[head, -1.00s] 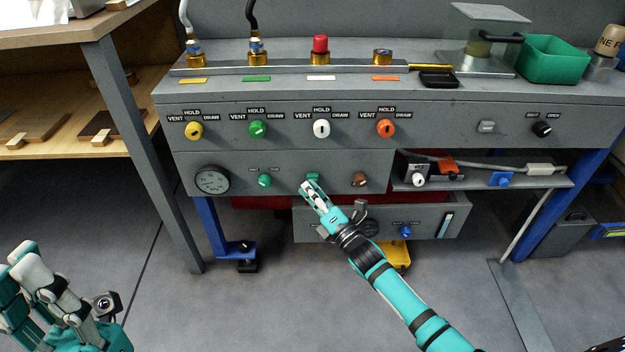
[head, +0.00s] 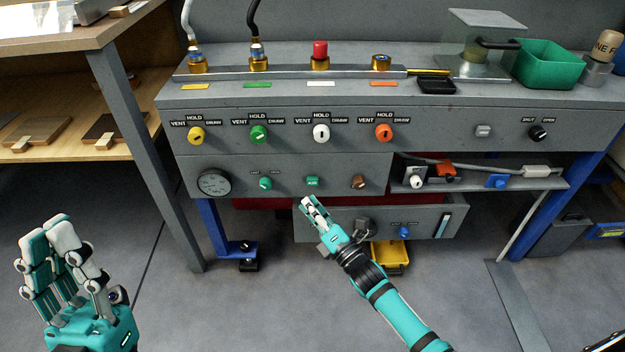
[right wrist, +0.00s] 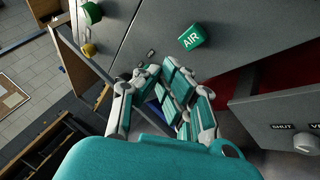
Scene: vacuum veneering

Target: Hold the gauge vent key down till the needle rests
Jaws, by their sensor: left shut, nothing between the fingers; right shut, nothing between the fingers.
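The round dial gauge (head: 214,182) is at the left end of the lower panel; its needle is too small to read. A green square key (head: 312,182) is to its right, and it reads "AIR" in the right wrist view (right wrist: 193,37). No key labelled as the gauge vent can be made out. My right gripper (head: 311,204) is shut and empty just below the green key, apart from it. Its closed fingers show in the right wrist view (right wrist: 165,90). My left gripper (head: 55,238) is shut and empty at lower left, far from the panel.
A green knob (head: 265,183) and a brown knob (head: 358,182) flank the key. Yellow (head: 195,135), green, white and orange valve knobs line the panel above. An open drawer (head: 440,222) juts out below. The table leg (head: 140,150) stands between my left gripper and the panel.

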